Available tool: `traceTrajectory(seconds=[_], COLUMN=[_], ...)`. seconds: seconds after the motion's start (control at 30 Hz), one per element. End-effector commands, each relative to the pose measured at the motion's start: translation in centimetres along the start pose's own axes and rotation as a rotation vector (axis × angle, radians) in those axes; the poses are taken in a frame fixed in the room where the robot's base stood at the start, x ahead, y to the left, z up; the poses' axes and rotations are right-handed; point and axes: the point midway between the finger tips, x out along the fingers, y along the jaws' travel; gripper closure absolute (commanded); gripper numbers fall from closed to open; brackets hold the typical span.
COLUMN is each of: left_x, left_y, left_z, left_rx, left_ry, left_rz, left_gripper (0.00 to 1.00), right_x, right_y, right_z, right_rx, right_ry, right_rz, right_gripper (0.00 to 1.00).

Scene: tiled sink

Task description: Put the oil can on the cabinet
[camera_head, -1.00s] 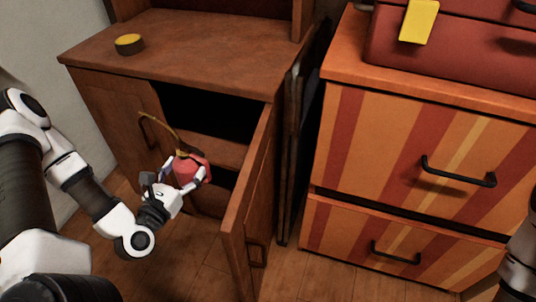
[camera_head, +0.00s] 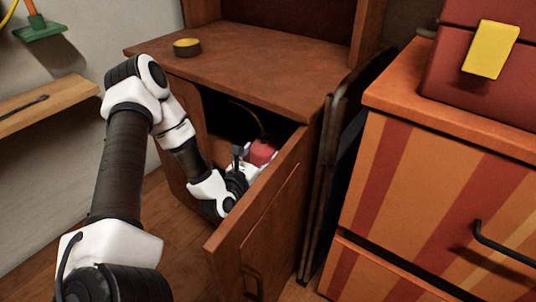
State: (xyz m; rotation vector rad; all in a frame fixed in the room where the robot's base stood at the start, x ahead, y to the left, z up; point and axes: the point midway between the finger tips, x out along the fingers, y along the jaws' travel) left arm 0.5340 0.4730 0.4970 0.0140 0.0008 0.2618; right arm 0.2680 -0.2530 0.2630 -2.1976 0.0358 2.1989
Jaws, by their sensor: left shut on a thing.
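The oil can (camera_head: 262,151) is red with a long thin curved spout. My left gripper (camera_head: 253,163) is shut on it and holds it at the cabinet's opening, behind the open door. The cabinet (camera_head: 225,70) is brown wood, with its right door (camera_head: 265,220) swung open towards me. The door's top edge hides the lower part of the can and part of the gripper. I cannot tell whether the can touches the shelf inside. My right gripper is not in view.
A round yellow-topped tin (camera_head: 187,47) stands on the cabinet top. An orange striped drawer unit (camera_head: 420,190) with a red case (camera_head: 480,80) on it stands at the right. A wooden shelf (camera_head: 45,107) is on the left wall.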

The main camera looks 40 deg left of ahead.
Motion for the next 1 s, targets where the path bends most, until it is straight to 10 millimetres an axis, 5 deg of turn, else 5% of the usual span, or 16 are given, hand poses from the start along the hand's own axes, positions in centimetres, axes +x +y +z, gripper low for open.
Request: traceTrajectory(seconds=[0.23, 0.47, 0.83, 0.87, 0.9, 1.0], left_x=[4.0, 4.2, 4.1, 4.1, 4.1, 4.1], left_y=[0.0, -0.1, -0.1, -0.1, -0.1, -0.1], left_z=[-0.1, -3.6, -3.9, -3.9, -3.8, -3.8], left_rx=[0.001, 0.001, -0.001, -0.001, -0.001, -0.001], left_ry=[-0.003, 0.000, -0.001, 0.000, 0.000, 0.000], left_rz=[0.000, 0.000, 0.000, 0.000, 0.000, 0.000], left_gripper=[0.74, 0.74, 0.74, 0.18, 0.04, 0.00], right_x=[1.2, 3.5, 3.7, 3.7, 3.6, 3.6], right_y=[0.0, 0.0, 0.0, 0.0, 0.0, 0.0], right_z=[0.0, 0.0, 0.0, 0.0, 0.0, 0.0], right_rx=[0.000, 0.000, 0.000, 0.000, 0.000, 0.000], right_ry=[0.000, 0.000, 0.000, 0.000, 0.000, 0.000], right_rz=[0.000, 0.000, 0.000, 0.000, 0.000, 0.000], right_gripper=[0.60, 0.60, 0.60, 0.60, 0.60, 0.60])
